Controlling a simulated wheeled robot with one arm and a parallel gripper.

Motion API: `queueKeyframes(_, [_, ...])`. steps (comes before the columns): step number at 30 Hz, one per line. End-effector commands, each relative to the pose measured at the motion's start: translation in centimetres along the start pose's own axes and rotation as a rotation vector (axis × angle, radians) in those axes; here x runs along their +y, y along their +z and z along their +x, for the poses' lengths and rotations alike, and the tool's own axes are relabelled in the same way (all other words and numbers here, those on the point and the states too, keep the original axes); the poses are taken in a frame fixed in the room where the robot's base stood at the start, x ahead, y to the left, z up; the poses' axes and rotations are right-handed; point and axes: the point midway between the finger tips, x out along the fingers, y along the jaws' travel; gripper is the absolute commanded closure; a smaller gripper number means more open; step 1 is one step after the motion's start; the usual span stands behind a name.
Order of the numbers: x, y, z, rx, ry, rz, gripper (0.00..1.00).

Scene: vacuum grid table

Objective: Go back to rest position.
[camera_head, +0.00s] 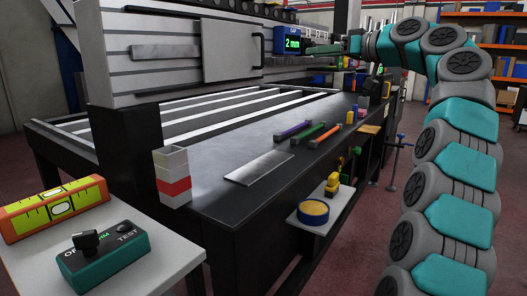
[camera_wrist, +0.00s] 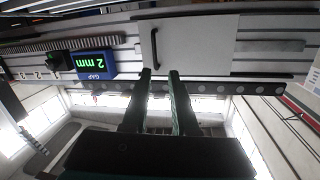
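My gripper (camera_head: 314,49) is raised at the upper right of the head view, at the end of my arm, pointing left beside the machine's blue gap display (camera_head: 292,44). In the wrist view its two dark fingers (camera_wrist: 161,73) stand apart with an empty gap between them, so it is open and holds nothing. The fingertips appear just in front of the grey panel with a handle (camera_wrist: 187,45); I cannot tell the exact distance. The display (camera_wrist: 91,65) reads 2 mm in the wrist view.
The black table (camera_head: 222,207) carries a metal plate (camera_head: 259,167), purple (camera_head: 293,130), green (camera_head: 308,132) and orange (camera_head: 325,137) tools, and stacked blocks (camera_head: 173,176). A side stand holds a level (camera_head: 54,207) and a TEST box (camera_head: 105,256). A low shelf (camera_head: 340,204) juts out.

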Motion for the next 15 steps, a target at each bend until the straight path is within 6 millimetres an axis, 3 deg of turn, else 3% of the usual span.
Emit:
queueKeyframes(8, [-2.6,4.2,1.6,-0.14,-0.007,0.16,0.73])
queueKeyframes(15, [-7.4,12.2,2.2,-0.363,0.018,0.324,0.73])
